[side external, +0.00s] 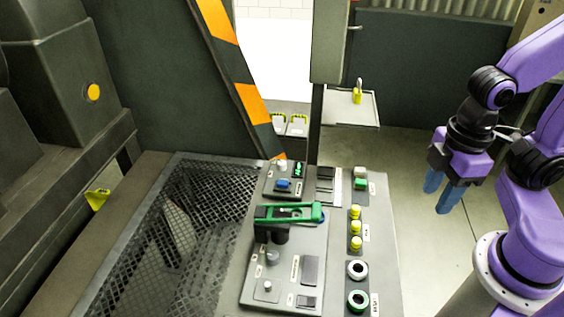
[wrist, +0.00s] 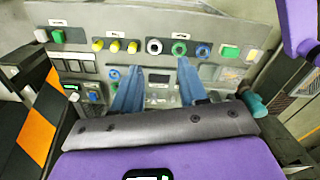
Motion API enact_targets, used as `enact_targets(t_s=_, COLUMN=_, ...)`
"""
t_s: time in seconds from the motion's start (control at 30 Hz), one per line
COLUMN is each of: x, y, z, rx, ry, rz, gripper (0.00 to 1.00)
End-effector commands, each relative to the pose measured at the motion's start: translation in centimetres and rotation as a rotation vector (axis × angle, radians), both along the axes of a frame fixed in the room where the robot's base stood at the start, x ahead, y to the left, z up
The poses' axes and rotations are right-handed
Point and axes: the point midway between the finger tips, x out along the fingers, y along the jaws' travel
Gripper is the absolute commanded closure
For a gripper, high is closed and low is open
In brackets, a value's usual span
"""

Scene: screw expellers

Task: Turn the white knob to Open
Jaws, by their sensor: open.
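A white ring-shaped knob (side external: 357,269) sits on the right strip of the control panel (side external: 318,250), just behind a green ring (side external: 358,300). The white ring knob also shows in the wrist view (wrist: 153,46), left of the green one. A smaller white knob (side external: 283,164) stands at the panel's far end, beside a blue button. I cannot tell which is meant, and no Open label is readable. My gripper (side external: 440,189) is open and empty, right of the panel and apart from it. Its two blue fingers also show in the wrist view (wrist: 159,68).
Several yellow buttons (side external: 355,228) line the panel's right strip. A green lever handle (side external: 290,213) crosses the panel's middle. A black mesh grate (side external: 190,225) lies left of it. A striped orange post (side external: 228,62) rises behind. The space between gripper and panel looks clear.

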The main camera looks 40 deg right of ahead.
Motion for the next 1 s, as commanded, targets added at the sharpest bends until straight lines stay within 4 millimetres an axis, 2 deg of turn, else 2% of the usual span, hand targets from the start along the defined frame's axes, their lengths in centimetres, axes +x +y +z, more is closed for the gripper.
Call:
enact_targets(t_s=0.17, x=5.1, y=2.4, z=-0.2, rx=0.006, ry=-0.048, rz=-0.154, gripper=0.57)
enact_targets(t_s=0.33, x=11.8, y=4.6, z=-0.7, rx=0.023, ry=-0.109, rz=-0.342, gripper=0.57)
enact_targets(t_s=0.53, x=19.6, y=6.0, z=-1.9, rx=0.044, ry=-0.176, rz=-0.554, gripper=0.57)
enact_targets(t_s=0.77, x=28.4, y=5.8, z=-4.1, rx=0.073, ry=-0.246, rz=-0.786, gripper=0.57)
enact_targets(t_s=0.9, x=33.3, y=4.7, z=-5.9, rx=0.093, ry=-0.286, rz=-0.922, gripper=0.57)
enact_targets(t_s=1.0, x=36.3, y=3.7, z=-7.1, rx=0.109, ry=-0.31, rz=-1.008, gripper=0.57)
